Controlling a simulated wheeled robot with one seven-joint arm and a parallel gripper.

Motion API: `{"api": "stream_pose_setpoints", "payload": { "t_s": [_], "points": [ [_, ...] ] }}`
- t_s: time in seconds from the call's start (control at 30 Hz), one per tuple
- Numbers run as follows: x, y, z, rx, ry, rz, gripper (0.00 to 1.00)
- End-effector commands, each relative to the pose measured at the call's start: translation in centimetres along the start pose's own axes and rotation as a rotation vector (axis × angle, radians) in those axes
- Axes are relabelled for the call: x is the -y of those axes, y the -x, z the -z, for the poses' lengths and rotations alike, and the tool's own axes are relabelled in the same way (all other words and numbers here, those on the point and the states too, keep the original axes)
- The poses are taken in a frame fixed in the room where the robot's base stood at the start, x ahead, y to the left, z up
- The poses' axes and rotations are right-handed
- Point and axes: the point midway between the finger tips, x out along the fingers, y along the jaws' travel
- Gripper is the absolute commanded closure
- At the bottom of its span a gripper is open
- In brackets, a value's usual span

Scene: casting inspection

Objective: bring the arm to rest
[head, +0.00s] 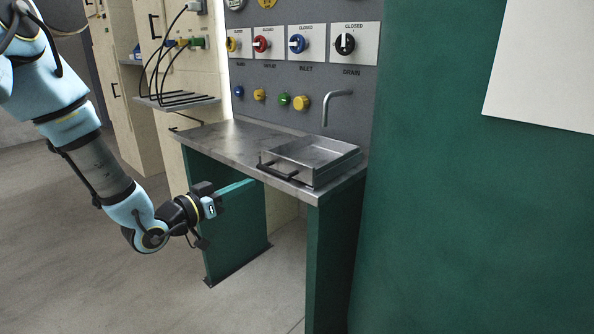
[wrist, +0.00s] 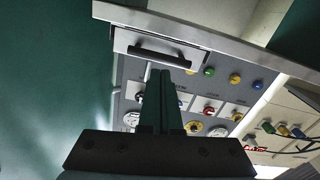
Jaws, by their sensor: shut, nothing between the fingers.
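My arm (head: 100,165) reaches down from the upper left in the head view, bent at a lower joint, in front of the bench. My gripper (head: 252,182) points right, in front of the bench's left green side panel and apart from the tray in the picture. In the wrist view its two dark fingers (wrist: 160,74) lie side by side, closed together, with nothing between them. The fingers hide part of the valve panel in that view.
A metal bench (head: 225,138) carries a shallow tray (head: 315,155) with a dark handle, also in the wrist view (wrist: 190,45). Behind stands a panel (head: 285,80) with valves and coloured knobs. A green wall (head: 450,210) stands at right. Open floor (head: 60,260) lies left.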

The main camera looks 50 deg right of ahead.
Motion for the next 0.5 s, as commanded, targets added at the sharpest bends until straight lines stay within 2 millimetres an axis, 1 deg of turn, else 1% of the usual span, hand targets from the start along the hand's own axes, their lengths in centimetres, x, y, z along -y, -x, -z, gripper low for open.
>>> {"api": "stream_pose_setpoints", "payload": {
  "t_s": [0.4, 0.47, 0.5],
  "points": [
    [0.03, -0.01, 0.02, 0.000, 0.000, 0.001, 1.00],
    [0.32, 0.16, 0.12, 0.008, -0.003, 0.011, 1.00],
    [0.85, 0.46, 0.26, 0.022, -0.009, 0.028, 1.00]
  ]
}}
